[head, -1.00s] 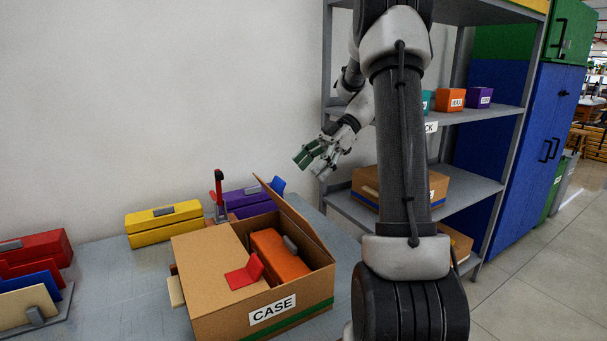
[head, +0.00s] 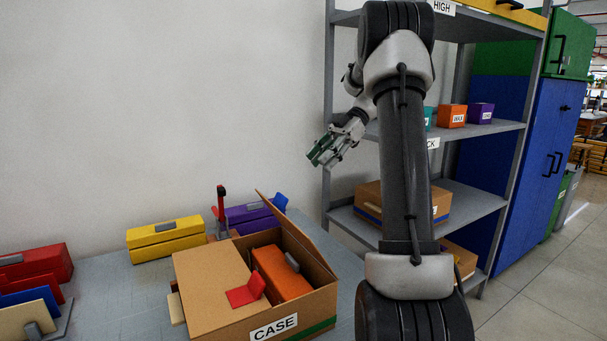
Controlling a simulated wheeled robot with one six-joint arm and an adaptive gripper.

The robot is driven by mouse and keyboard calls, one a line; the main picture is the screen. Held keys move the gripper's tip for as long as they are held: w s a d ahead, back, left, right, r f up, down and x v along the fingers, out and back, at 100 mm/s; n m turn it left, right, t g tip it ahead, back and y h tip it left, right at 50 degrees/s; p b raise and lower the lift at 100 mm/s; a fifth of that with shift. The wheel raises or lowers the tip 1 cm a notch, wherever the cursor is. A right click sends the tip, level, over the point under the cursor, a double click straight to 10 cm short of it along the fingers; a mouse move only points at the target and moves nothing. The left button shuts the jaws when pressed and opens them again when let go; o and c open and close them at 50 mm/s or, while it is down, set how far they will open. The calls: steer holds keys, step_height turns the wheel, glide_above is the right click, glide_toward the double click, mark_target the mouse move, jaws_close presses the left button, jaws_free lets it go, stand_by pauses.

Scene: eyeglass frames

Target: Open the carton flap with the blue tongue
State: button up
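The carton (head: 310,307), labelled CASE, stands on the grey table in the head view. Its right flap (head: 291,228) stands raised and tilted, with a blue tongue (head: 281,203) at its top end. Its left flap (head: 212,282) lies flat and shut, with a red tongue (head: 246,291) on it. An orange case (head: 279,273) with a grey handle lies inside, showing through the open right half. My gripper (head: 318,162) is up in the air above and behind the carton, near the shelf. Its fingers look apart, with nothing seen between them.
A yellow case (head: 165,238) and a purple case (head: 245,214) sit behind the carton. A red upright clamp-like piece (head: 221,203) stands between them. A red case (head: 33,270) and a rack of panels (head: 28,309) are at left. A grey shelf (head: 470,205) stands close right of my gripper.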

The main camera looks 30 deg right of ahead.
steer(key=a+r+n, duration=0.1)
steer(key=a, duration=0.2)
steer(key=a+r+n+g, duration=0.1)
steer(key=a, duration=0.3)
steer(key=a+r+n+h, duration=0.1)
steer(key=a+r, duration=0.1)
steer(key=a, duration=0.1)
steer(key=shift+a+r+g, duration=0.1)
steer(key=shift+a+g, duration=0.1)
steer(key=shift+g, duration=0.1)
jaws_close()
steer(key=r+m+t+h, duration=0.2)
steer(key=m+h, duration=0.2)
steer(key=h, duration=0.2)
glide_above(272, 204)
steer(key=a, duration=0.1)
steer(key=f, duration=1.1)
steer(key=shift+d+f, duration=0.35)
steer(key=shift+d, duration=0.05)
